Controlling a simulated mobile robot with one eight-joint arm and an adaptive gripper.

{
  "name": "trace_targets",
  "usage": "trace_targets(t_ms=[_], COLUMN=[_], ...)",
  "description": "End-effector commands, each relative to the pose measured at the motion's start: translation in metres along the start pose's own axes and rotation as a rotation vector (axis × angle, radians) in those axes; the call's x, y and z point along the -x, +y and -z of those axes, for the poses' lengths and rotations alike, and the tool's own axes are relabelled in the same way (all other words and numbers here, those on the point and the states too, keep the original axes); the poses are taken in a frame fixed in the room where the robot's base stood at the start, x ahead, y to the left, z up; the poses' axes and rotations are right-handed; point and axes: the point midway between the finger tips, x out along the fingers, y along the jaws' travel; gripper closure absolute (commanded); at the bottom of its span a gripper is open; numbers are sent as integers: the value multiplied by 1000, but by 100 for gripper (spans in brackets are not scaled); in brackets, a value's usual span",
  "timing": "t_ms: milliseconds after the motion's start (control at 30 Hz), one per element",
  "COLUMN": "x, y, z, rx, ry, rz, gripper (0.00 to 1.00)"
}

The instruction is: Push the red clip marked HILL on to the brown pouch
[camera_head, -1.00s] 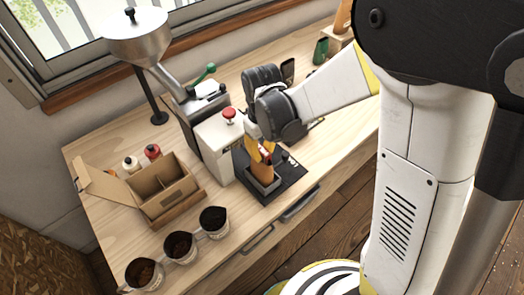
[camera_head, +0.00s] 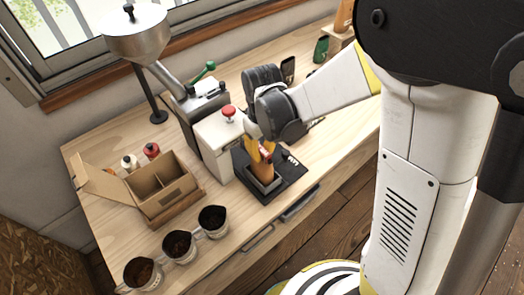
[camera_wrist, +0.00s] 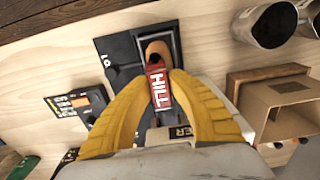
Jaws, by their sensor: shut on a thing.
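The red clip marked HILL (camera_wrist: 158,88) is between the yellow fingertips of my gripper (camera_wrist: 160,80), which are shut on it. The word HILL faces the wrist camera. The brown pouch (camera_wrist: 155,47) stands in a dark holder, just beyond the clip in the wrist view. The clip overlaps the near part of the pouch's top in that view; whether it is seated on the pouch I cannot tell. In the head view my gripper (camera_head: 264,149) points down over the pouch (camera_head: 262,171), and the fingers hide most of the clip.
The holder stands on a black mat (camera_head: 291,181) near the bench's front edge. A white machine (camera_head: 214,142) with a red knob is close on the left. An open cardboard box (camera_head: 156,205) and three cups of dark contents (camera_head: 211,220) are further left.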

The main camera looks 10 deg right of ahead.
Motion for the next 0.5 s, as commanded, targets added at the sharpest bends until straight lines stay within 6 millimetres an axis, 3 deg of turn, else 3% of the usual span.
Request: trace_targets(t_ms=[500], x=[-9], y=[0], z=[0], rx=[0], ry=[0], rz=[0], gripper=[94])
